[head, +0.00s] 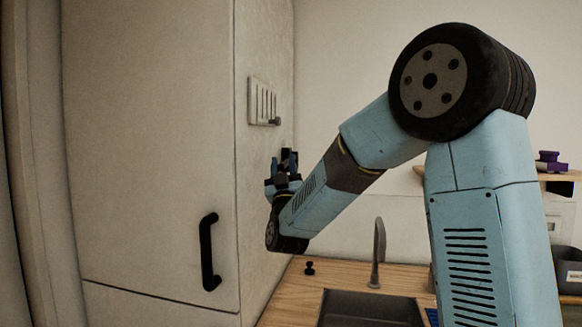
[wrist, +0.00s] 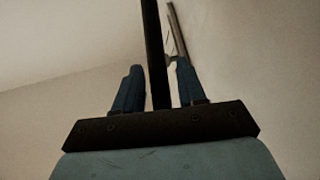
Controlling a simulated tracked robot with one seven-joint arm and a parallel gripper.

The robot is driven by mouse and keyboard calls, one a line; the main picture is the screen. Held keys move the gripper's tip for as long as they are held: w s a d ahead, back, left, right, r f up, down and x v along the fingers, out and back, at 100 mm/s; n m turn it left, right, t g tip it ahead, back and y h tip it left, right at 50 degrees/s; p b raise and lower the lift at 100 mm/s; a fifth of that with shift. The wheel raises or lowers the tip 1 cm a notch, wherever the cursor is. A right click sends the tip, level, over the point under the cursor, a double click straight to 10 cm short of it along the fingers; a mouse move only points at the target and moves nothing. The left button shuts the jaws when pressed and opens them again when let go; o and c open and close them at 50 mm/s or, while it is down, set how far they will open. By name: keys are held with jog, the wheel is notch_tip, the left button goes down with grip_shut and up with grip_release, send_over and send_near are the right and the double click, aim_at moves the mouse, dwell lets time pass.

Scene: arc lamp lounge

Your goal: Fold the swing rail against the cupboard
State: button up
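In the wrist view a long dark bar (wrist: 155,45), which looks like the swing rail, runs from the top edge down between the two blue fingers of my gripper (wrist: 156,86). A thin strip of background shows on each side of the bar, so the fingers stand apart around it without visible contact. In the head view my gripper (head: 286,166) is beside the side face of the tall pale cupboard (head: 150,130). The rail cannot be made out clearly there; my gripper and forearm hide that area.
A slatted plate (head: 262,102) with a dark knob is on the cupboard's side, above my gripper. The cupboard door has a black handle (head: 208,252). Below are a wooden counter (head: 285,298), a sink (head: 370,308) and a tall tap (head: 378,250). A shelf is at right.

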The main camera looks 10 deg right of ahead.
jog(key=shift+o, duration=0.2)
jog(key=shift+s, duration=0.1)
jog(key=v, duration=1.3)
jog(key=shift+s+f, duration=0.2)
jog(key=shift+f, duration=0.1)
